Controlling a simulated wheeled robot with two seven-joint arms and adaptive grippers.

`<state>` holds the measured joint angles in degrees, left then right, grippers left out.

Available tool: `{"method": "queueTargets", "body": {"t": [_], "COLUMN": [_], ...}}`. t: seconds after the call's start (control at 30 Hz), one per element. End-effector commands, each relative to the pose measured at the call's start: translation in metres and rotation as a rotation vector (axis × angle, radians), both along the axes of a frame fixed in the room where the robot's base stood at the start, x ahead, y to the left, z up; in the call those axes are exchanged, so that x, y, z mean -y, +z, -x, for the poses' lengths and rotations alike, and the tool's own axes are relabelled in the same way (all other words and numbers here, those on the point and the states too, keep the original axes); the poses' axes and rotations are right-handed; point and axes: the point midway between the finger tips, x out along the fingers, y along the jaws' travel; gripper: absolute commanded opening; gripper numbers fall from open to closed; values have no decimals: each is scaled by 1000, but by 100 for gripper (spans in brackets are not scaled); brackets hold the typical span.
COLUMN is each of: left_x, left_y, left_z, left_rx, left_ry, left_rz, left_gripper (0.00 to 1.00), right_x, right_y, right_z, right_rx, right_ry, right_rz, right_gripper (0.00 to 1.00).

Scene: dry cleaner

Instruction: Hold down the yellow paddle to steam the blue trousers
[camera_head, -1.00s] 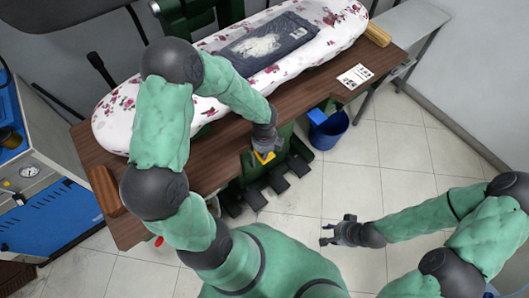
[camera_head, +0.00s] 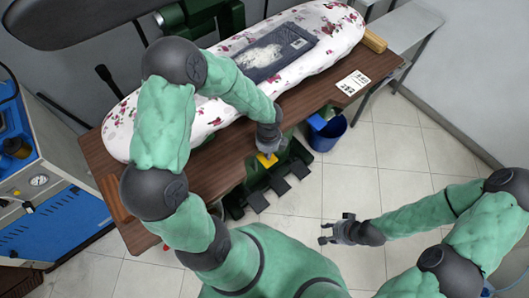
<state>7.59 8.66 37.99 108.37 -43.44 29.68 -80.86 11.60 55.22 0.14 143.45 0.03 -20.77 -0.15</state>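The folded blue trousers (camera_head: 275,47) lie flat on the floral padded ironing board (camera_head: 328,40), with a whitish patch on their middle. The yellow paddle (camera_head: 266,160) shows below the table's front edge, beside several black pedals (camera_head: 279,186). My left gripper (camera_head: 267,150) points down right at the yellow paddle and covers part of it. Its fingers are too small and hidden to tell if they are open or touching the paddle. My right gripper (camera_head: 335,230) is open and empty above the floor tiles at the right.
The brown table (camera_head: 302,100) carries the board, a paper card (camera_head: 353,83) and a wooden block (camera_head: 374,41). A blue bucket (camera_head: 328,134) stands below. A blue machine with a gauge (camera_head: 60,225) is at the left. Floor at right is free.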

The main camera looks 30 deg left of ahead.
Motion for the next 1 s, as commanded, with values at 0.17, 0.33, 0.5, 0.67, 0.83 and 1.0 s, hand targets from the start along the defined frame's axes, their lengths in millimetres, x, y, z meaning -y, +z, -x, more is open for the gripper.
{"method": "queueTargets", "body": {"t": [0.17, 0.33, 0.5, 0.67, 0.83, 1.0], "left_x": [2, 4, 5, 6, 6, 6], "left_y": [44, 73, 89, 93, 93, 93], "left_z": [0, 1, 2, 2, 2, 2], "left_rx": [7, 6, 4, 3, 3, 4], "left_ry": [0, 0, 0, 0, 0, 0], "left_rz": [0, -1, -1, 0, 0, -1], "left_gripper": [0, 0, 0, 0, 0, 0], "right_x": [0, 0, 0, 0, 0, 0], "right_y": [19, 29, 34, 35, 35, 35], "right_z": [0, 0, 0, 0, 0, 0], "right_rx": [1, 1, 1, 0, 0, 0], "right_ry": [0, 0, 0, 0, 0, 0], "right_rz": [0, 0, 0, 0, 0, 0], "right_gripper": [40, 40, 40, 40, 40, 40]}}
